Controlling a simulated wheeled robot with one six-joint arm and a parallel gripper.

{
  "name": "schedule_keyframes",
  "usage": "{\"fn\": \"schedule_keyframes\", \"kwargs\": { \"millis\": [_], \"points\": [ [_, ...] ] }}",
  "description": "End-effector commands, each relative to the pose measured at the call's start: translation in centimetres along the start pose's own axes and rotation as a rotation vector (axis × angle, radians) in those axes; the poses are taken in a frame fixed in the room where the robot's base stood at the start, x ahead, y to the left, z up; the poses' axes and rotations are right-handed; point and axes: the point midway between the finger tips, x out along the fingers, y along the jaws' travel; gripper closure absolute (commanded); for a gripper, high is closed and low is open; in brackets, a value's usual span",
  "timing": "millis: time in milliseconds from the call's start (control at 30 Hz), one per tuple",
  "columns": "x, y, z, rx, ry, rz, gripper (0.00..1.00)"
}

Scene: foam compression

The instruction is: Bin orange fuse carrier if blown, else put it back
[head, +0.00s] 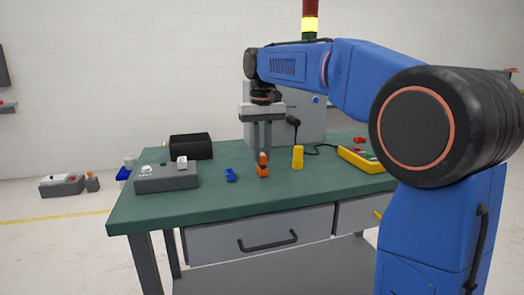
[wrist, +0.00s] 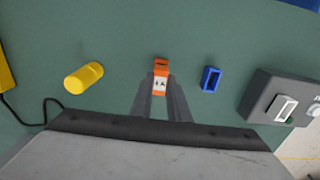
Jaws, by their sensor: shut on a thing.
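The orange fuse carrier (head: 262,171) is at the tips of my gripper (head: 262,154), whose fingers point down and are shut on it. In the wrist view the carrier (wrist: 161,65) shows an orange end and a white face with small dark marks, between the fingertips (wrist: 160,88). The marks are too small to read. The carrier is at or just above the green table; I cannot tell whether it touches. An open black bin (head: 190,146) stands at the back left of the table.
A blue block (head: 230,175) lies left of the carrier, and a yellow piece (head: 298,157) stands to the right. A yellow device (head: 360,158) lies at the right. The front table (head: 215,201) is clear.

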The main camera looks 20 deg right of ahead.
Motion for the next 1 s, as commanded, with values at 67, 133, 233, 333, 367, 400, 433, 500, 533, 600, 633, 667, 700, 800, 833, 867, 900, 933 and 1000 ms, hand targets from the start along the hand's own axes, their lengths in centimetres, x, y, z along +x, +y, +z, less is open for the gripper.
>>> {"fn": "schedule_keyframes", "kwargs": {
  "millis": [67, 133, 233, 333, 367, 400, 433, 500, 533, 600, 633, 667, 700, 800, 833, 867, 900, 933, 1000],
  "points": [
    [0.1, 0.0, 0.0, 0.000, 0.000, 0.000, 1.00],
    [0.3, 0.0, 0.0, 0.000, 0.000, 0.000, 1.00],
    [0.4, 0.0, 0.0, 0.000, 0.000, 0.000, 1.00],
    [0.6, 0.0, 0.0, 0.000, 0.000, 0.000, 1.00],
    [0.6, 0.0, 0.0, 0.000, 0.000, 0.000, 1.00],
    [0.7, 0.0, 0.0, 0.000, 0.000, 0.000, 1.00],
    [0.7, 0.0, 0.0, 0.000, 0.000, 0.000, 1.00],
    [0.8, 0.0, 0.0, 0.000, -0.001, 0.000, 1.00],
    [0.9, 0.0, 0.0, 0.000, -0.001, 0.000, 1.00],
    [1.0, 0.0, 0.0, 0.000, -0.001, 0.000, 1.00],
    [1.0, 0.0, 0.0, 0.000, -0.001, 0.000, 1.00],
    [1.1, 0.0, 0.0, 0.000, 0.000, 0.000, 1.00],
    [1.1, 0.0, 0.0, 0.000, -0.001, 0.000, 1.00],
    [1.3, 0.0, 0.0, 0.000, 0.000, 0.000, 1.00],
    [1.4, 0.0, 0.0, 0.000, 0.000, 0.000, 1.00],
    [1.4, 0.0, 0.0, 0.000, 0.000, 0.000, 1.00],
    [1.4, 0.0, 0.0, 0.000, 0.000, 0.000, 0.80],
    [1.4, 0.0, 0.0, 0.000, -0.001, 0.000, 0.73],
    [1.4, 0.0, 0.0, 0.000, -0.001, 0.000, 0.63]
  ]
}}
